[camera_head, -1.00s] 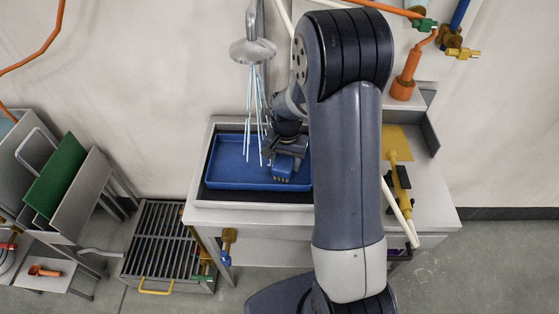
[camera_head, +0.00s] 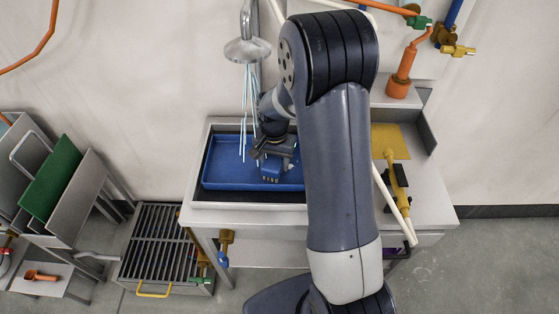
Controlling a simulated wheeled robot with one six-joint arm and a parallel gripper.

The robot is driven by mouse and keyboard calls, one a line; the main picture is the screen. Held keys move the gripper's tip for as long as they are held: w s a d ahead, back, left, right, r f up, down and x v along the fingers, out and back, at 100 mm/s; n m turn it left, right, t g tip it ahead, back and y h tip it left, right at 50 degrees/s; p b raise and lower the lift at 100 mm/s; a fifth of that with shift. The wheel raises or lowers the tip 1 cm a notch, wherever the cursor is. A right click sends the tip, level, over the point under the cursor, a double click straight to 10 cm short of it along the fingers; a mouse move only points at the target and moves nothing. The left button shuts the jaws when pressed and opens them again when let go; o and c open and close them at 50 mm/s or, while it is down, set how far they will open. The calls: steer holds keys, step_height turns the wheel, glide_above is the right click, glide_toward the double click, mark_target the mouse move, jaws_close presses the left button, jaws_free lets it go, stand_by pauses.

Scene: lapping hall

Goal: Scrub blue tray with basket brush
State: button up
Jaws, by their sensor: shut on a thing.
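The blue tray (camera_head: 222,166) lies flat in the sink basin, under a metal shower head (camera_head: 247,50). Thin streams of water fall from the head towards the left-middle of the tray. My gripper (camera_head: 273,160) is over the right-middle part of the tray, pointing down. It is shut on a small blue block-like brush (camera_head: 270,176), low over the tray floor. I cannot tell whether its underside touches the tray. My arm hides the tray's right end.
A yellow sheet (camera_head: 390,140) and a yellow tool (camera_head: 397,184) are on the counter at right. A slatted grate (camera_head: 160,243) stands low at left, beside a rack with a green panel (camera_head: 51,172). An orange bottle-like fitting (camera_head: 401,75) stands at upper right.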

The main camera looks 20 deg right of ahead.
steer(key=shift+s+f, duration=0.2)
steer(key=shift+w+r+p, duration=0.15)
steer(key=shift+r+p, duration=1.95)
steer(key=shift+r, duration=1)
steer(key=shift+r+p, duration=1)
steer(key=shift+r, duration=0.35)
steer(key=shift+w+r, duration=0.2)
steer(key=shift+r, duration=0.2)
steer(key=shift+s+f+b, duration=0.15)
steer(key=shift+f+b, duration=2.45)
steer(key=shift+f, duration=1.05)
steer(key=shift+f+b, duration=0.8)
steer(key=shift+f, duration=0.25)
